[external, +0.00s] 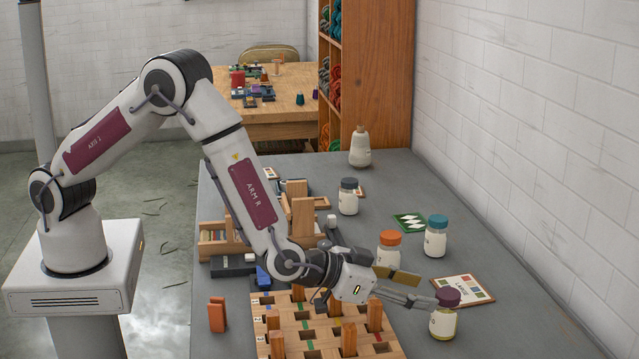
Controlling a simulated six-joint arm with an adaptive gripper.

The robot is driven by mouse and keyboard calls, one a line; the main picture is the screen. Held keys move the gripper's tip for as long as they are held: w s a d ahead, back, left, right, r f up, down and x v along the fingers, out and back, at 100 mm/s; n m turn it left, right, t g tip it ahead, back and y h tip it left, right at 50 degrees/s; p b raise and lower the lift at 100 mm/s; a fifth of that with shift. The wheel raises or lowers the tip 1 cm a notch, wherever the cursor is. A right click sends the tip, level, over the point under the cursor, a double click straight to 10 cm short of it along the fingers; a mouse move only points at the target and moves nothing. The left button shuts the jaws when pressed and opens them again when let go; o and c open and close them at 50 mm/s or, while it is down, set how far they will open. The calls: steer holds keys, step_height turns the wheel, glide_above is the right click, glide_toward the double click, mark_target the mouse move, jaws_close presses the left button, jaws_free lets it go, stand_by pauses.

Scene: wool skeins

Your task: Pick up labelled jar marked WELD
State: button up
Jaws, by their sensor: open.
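Several jars stand on the grey table, and their labels are too small to read, so I cannot tell which is marked WELD. A jar with a purple lid and yellowish contents (442,322) stands at the front right. An orange-lidded jar (389,250), a teal-lidded jar (436,238) and a grey-lidded jar (348,198) stand farther back. My gripper (428,290) is open and empty, pointing right. Its lower finger tip appears close to the purple-lidded jar; I cannot tell if they touch. The orange-lidded jar is just behind the upper finger.
A wooden block board with upright pegs (318,333) lies below my gripper. A colour card (462,290) and a green card (409,223) lie among the jars. A pale bottle (360,150) stands at the back. A white wall (540,150) bounds the right side.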

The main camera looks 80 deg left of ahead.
mark_target(433, 288)
steer(key=shift+x, duration=1.3)
steer(key=shift+w, duration=0.1)
steer(key=shift+x, duration=2.5)
steer(key=shift+a, duration=0.1)
steer(key=shift+c, duration=0.4)
steer(key=c, duration=1.3)
